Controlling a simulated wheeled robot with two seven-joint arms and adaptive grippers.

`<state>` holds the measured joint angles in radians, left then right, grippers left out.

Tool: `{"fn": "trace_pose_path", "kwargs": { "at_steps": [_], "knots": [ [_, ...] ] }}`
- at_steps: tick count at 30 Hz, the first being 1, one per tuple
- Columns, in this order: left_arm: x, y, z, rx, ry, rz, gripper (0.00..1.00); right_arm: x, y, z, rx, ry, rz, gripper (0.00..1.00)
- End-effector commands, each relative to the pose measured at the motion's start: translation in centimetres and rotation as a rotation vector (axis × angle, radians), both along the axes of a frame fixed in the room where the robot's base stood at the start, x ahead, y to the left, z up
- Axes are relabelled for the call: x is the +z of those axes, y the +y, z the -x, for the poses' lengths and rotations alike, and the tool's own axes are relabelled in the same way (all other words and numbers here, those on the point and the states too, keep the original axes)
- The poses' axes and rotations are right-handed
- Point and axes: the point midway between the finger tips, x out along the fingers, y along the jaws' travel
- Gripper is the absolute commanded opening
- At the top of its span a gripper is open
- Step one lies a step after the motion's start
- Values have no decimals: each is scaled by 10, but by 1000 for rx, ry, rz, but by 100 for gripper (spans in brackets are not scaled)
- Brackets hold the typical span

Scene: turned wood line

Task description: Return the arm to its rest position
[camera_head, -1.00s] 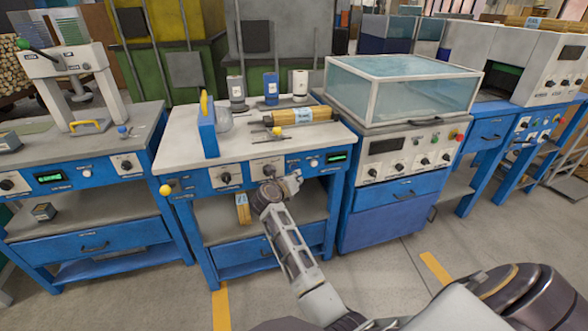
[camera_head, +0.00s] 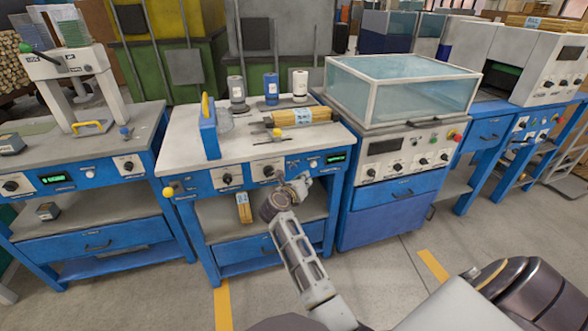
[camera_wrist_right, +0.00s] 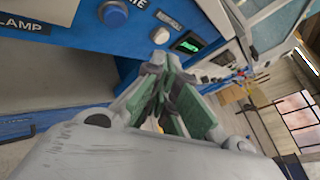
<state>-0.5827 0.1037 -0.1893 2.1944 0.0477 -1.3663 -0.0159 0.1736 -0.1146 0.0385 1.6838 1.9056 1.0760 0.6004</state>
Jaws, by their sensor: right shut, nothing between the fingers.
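My right arm comes up from the bottom of the head view, and its gripper (camera_head: 302,184) is in front of the middle blue workbench's control panel. In the right wrist view the fingers (camera_wrist_right: 162,85) are closed together with nothing between them. The panel with a blue button (camera_wrist_right: 113,14) and a green display (camera_wrist_right: 187,42) is just beyond the fingertips. The gripper looks apart from the panel, though the gap is hard to judge. My left gripper is not in view.
The middle workbench (camera_head: 180,150) carries a blue upright device (camera_head: 209,130), wooden sticks (camera_head: 300,117) and several canisters. A blue cabinet with a glass-like tank (camera_head: 400,85) stands to the right. A press (camera_head: 75,70) stands on the left bench. Floor in front is clear.

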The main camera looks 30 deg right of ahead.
Motion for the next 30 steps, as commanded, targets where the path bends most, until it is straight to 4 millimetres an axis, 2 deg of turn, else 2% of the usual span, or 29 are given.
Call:
{"fn": "trace_pose_path", "kwargs": {
  "at_steps": [1,20,30],
  "knots": [
    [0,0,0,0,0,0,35,-25,29,5,17,29,-57,0],
    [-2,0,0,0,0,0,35,-26,28,3,18,29,-56,0],
    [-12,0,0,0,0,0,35,-23,23,-14,16,20,-57,0]
  ]
}}
